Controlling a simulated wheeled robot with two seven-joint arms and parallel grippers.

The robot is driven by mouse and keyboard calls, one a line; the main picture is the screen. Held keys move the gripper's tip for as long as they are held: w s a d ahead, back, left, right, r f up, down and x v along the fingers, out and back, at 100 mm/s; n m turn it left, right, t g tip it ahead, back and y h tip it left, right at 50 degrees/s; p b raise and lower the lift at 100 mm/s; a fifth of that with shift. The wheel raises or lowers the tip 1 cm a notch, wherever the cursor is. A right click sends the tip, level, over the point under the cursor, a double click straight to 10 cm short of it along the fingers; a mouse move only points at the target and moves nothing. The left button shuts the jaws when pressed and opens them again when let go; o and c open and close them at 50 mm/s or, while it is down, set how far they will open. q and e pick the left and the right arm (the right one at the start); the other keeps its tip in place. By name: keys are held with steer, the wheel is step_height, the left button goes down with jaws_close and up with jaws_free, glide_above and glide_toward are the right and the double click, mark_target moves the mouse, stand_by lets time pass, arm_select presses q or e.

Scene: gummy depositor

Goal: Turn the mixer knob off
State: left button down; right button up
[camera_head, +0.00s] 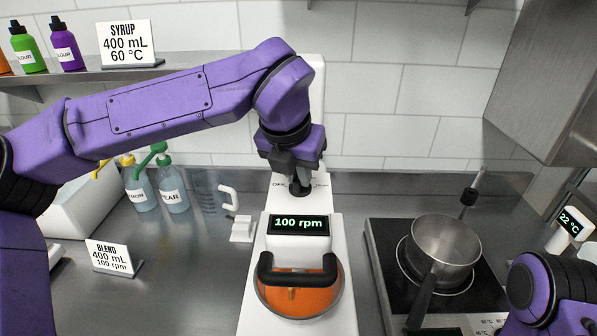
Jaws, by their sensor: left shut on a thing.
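The white mixer (252,290) stands on the steel counter in the middle, its display (299,224) reading "100 rpm". A dark knob (299,189) sits on its top behind the display, with an "OFF" label partly visible to its left. My left gripper (297,180) points down at the knob and is shut on it, hiding most of it.
A saucepan (446,240) sits on the black hob (380,245) at right. A "BLEND 400 mL 100 rpm" card (113,257), squeeze bottles (172,190) and a clear measuring jug (208,190) stand at left. A shelf with colour bottles (66,45) is above.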

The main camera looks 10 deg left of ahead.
arm_select(q)
steer(key=n+b, duration=0.1)
steer(key=n+y+b, duration=0.1)
steer(key=n, duration=0.1)
steer(key=shift+d+f+n, duration=0.1)
steer(key=shift+d+n, duration=0.05)
steer(key=shift+n, duration=0.15)
steer(key=n+y+b, duration=0.1)
steer(key=n, duration=0.1)
steer(key=n+y+b, duration=0.1)
steer(key=n, duration=0.2)
steer(key=shift+w+d+n+g+b, duration=0.15)
steer(key=shift+n+g+b, duration=0.15)
steer(key=shift+b, duration=0.05)
steer(key=n, duration=0.2)
steer(key=n+g+y+b, duration=0.1)
steer(key=n, duration=0.1)
steer(key=shift+w+d+y, duration=0.1)
steer(key=shift+y, duration=0.2)
steer(key=shift+w+n+g+b, duration=0.15)
steer(key=shift+n+g, duration=0.3)
steer(key=shift+n, duration=0.6)
steer(key=shift+s+n+g+b, duration=0.15)
steer(key=shift+n+g, duration=0.3)
steer(key=shift+n, duration=0.6)
steer(key=shift+w+y, duration=0.1)
steer(key=shift+y, duration=0.2)
steer(key=c, duration=1.2)
jaws_free()
steer(key=shift+o, duration=0.3)
